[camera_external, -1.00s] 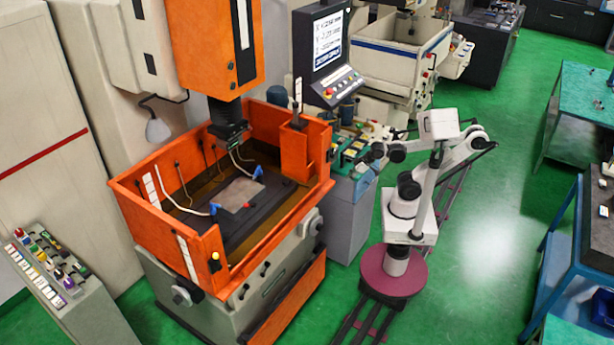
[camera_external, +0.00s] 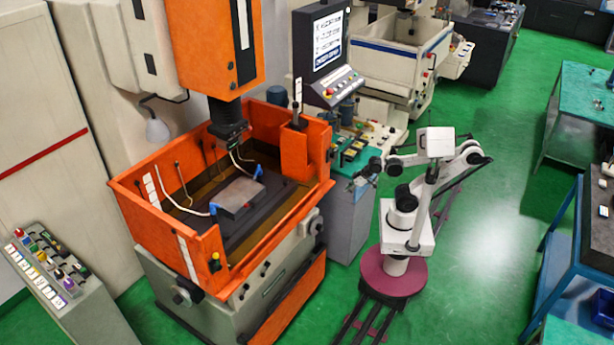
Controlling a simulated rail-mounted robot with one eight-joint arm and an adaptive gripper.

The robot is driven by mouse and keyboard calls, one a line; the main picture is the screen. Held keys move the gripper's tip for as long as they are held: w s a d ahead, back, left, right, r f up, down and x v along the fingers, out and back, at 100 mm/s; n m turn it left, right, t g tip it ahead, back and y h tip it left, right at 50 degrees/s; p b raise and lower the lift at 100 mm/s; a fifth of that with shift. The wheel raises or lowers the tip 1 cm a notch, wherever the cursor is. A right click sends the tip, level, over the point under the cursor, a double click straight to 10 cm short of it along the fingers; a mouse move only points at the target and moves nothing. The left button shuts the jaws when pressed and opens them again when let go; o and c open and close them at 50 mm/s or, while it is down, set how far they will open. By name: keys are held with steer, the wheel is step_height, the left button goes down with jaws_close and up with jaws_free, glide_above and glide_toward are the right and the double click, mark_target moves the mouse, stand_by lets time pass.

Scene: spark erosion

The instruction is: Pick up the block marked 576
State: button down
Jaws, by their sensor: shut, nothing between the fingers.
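My gripper (camera_external: 361,179) is small and dark at the left end of my white arm. It hangs over the right side of the grey cabinet with the teal top (camera_external: 362,146). It is shut and holds nothing that I can see. Several small dark and yellowish pieces (camera_external: 349,155) lie on the teal top, just left of my gripper. No marking is readable at this size, so I cannot tell which piece, if any, is the block marked 576. My wrist and gripper hide part of the cabinet's right edge.
The orange-walled erosion machine (camera_external: 205,262) stands left of the cabinet, with its monitor (camera_external: 328,42) above. A cream machine (camera_external: 385,62) stands behind. Blue-framed benches (camera_external: 566,262) are at the right. Green floor (camera_external: 490,230) is open between.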

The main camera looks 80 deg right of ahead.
steer(key=c, duration=0.9)
jaws_free()
steer(key=shift+o, duration=0.2)
steer(key=shift+r, duration=0.1)
